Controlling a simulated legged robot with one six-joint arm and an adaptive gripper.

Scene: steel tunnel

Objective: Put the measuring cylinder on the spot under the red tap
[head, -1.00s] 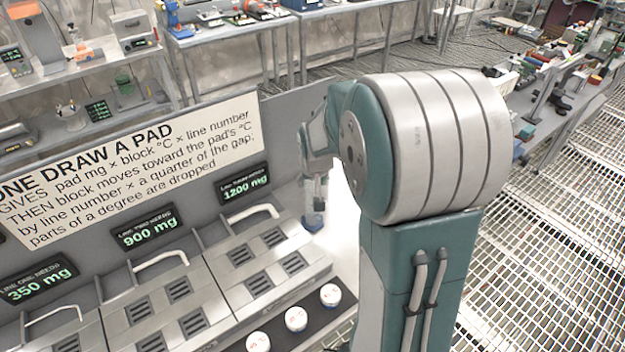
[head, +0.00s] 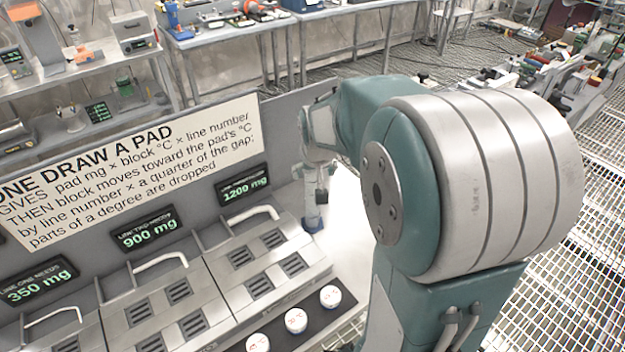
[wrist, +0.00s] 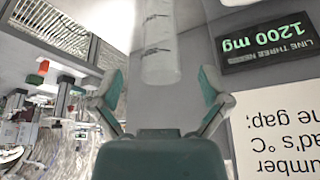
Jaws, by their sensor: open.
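A clear measuring cylinder with dark graduation marks (wrist: 160,45) stands ahead of my gripper in the wrist view, near the top middle.
Grey vented panels with handles (head: 260,262) and small white round pads (head: 296,320) lie at the left front. An upright sign board (head: 130,170) with green displays stands behind them. A small red object (wrist: 43,67) shows at left in the wrist view.

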